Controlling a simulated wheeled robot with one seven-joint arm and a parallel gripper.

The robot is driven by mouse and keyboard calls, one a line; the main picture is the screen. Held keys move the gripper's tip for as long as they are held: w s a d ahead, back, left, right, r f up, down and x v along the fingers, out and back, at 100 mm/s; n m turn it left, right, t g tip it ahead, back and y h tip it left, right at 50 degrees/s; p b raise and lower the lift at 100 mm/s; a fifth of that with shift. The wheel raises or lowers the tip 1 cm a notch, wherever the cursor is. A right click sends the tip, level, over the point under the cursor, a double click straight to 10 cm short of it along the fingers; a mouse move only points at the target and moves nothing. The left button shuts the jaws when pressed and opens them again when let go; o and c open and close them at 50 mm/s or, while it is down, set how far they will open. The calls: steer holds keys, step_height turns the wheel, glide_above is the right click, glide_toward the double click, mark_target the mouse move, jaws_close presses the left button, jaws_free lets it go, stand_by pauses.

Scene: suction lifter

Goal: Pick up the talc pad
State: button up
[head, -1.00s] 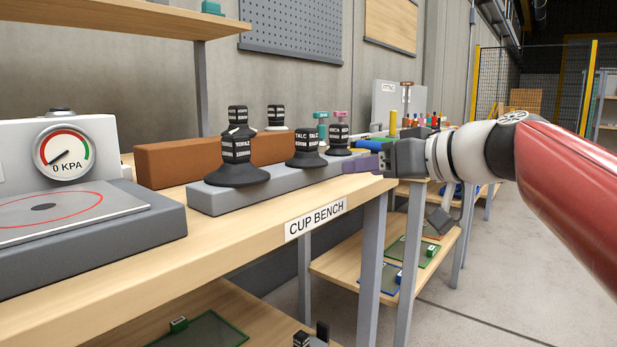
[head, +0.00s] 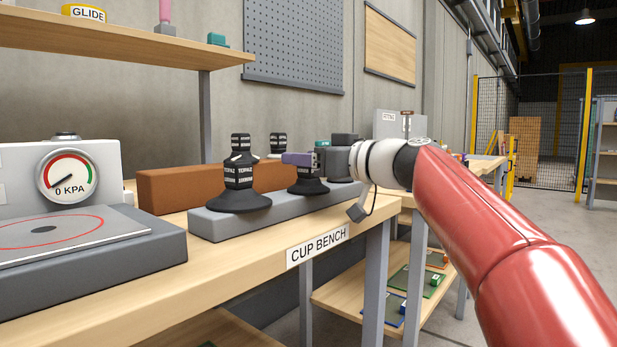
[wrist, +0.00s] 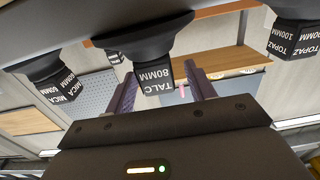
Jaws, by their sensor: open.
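The talc pad is a black suction cup with a wide flared base and a block neck marked TALC 80MM. Its neck (wrist: 158,78) shows between my two purple fingers in the wrist view, with its label upside down. In the head view its base (head: 308,187) sits on the grey rack, and its neck is largely hidden by my gripper (head: 298,160). My gripper is open, with a finger on each side of the neck in the wrist view and no visible grip on it.
A topaz cup (head: 238,185) stands left of the talc pad on the grey rack (head: 220,224). A mica cup (wrist: 52,82) shows on the other side in the wrist view. A brown block (head: 180,188) lies behind the rack. The gauge station (head: 70,170) stands at the left.

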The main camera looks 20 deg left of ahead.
steer(key=c, duration=1.1)
steer(key=shift+o, duration=0.2)
step_height(320, 180, up, 20)
steer(key=p, duration=1.2)
